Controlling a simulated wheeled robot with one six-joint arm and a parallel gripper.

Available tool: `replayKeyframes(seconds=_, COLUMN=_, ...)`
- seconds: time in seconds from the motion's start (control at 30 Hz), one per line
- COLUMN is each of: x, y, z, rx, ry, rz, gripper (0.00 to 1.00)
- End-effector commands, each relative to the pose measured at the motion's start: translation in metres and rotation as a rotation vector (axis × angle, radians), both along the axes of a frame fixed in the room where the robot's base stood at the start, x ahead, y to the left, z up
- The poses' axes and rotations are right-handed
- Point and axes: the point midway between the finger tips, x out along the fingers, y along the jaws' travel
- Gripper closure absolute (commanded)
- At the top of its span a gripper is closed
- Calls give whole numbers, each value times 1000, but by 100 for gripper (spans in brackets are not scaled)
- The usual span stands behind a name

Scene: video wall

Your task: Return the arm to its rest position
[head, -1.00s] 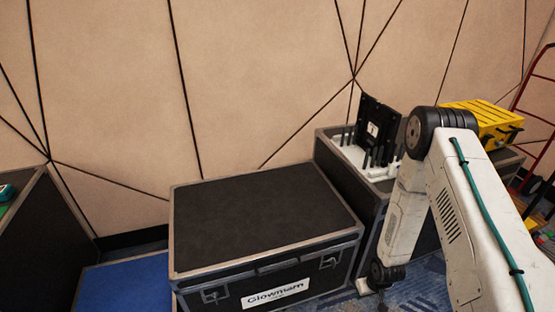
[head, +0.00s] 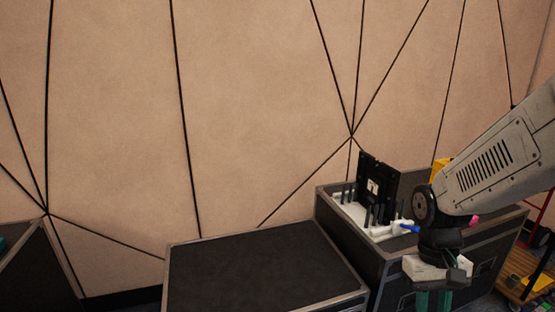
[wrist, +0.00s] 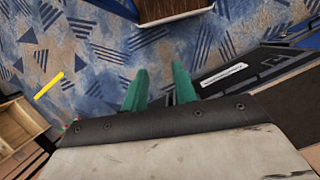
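My arm comes in from the right of the head view, and its wrist hangs in front of the tall flight case. My gripper (head: 434,300) points down at the bottom edge of that view, its green fingers partly cut off. The gripper is open and holds nothing.
The tall flight case (head: 350,237) bears a white rack with a black panel (head: 378,188). A low black case (head: 262,275) stands left of it. A yellow item (head: 441,169) is mostly behind my arm. Patterned carpet (wrist: 80,50) lies below my gripper.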

Motion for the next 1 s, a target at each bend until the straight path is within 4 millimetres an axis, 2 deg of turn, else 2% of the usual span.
replayKeyframes(seconds=0.03, x=-12, y=4, z=19, rx=3, ry=-14, rz=-4, gripper=72)
replayKeyframes(seconds=0.2, x=-52, y=13, z=65, rx=14, ry=-54, rz=-15, gripper=72)
replayKeyframes(seconds=0.4, x=-89, y=23, z=105, rx=28, ry=-176, rz=-9, gripper=72)
replayKeyframes(seconds=0.5, x=-98, y=25, z=120, rx=30, ry=-265, rz=-1, gripper=72)
replayKeyframes(seconds=0.7, x=-107, y=27, z=141, rx=30, ry=-383, rz=12, gripper=72)
replayKeyframes(seconds=1.0, x=-108, y=28, z=145, rx=31, ry=-406, rz=18, gripper=72)
